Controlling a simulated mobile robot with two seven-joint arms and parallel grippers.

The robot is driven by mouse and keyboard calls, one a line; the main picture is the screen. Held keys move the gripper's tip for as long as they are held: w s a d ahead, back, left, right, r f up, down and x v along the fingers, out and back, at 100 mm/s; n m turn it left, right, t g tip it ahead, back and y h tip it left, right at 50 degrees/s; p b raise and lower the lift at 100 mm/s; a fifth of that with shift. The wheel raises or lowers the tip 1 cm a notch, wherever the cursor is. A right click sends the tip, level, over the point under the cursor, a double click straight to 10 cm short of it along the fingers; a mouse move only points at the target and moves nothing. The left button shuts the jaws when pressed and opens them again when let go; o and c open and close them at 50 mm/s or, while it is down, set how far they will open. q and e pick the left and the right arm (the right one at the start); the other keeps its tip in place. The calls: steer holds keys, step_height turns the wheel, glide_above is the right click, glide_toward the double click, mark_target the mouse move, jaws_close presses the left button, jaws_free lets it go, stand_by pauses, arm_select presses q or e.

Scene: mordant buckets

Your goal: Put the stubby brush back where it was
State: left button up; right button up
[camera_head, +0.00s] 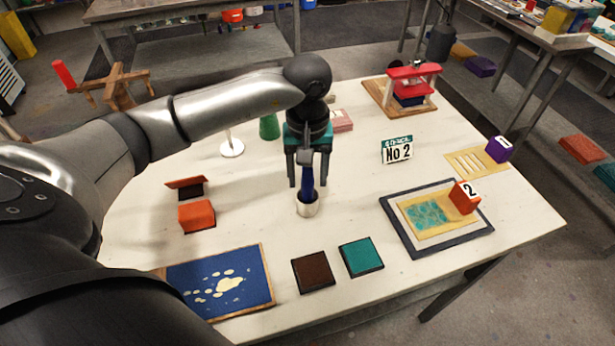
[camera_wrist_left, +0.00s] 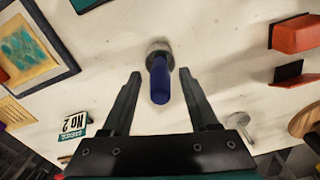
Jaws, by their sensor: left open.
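My left gripper (camera_head: 307,184) points down over the cup, open, with one finger on each side of the handle. In the left wrist view (camera_wrist_left: 159,74) gaps show between the handle and both fingers. My right gripper is not in view.
Brown (camera_head: 313,272) and teal (camera_head: 361,257) pads lie in front of the cup, beside a blue spotted panel (camera_head: 222,282). An orange block (camera_head: 197,216) is left; a framed tray (camera_head: 412,238) and a No 2 sign (camera_head: 397,150) are right. A green cone (camera_head: 269,127) stands behind.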

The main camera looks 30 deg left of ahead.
arm_select(q)
step_height(320, 180, up, 11)
stand_by(0.3)
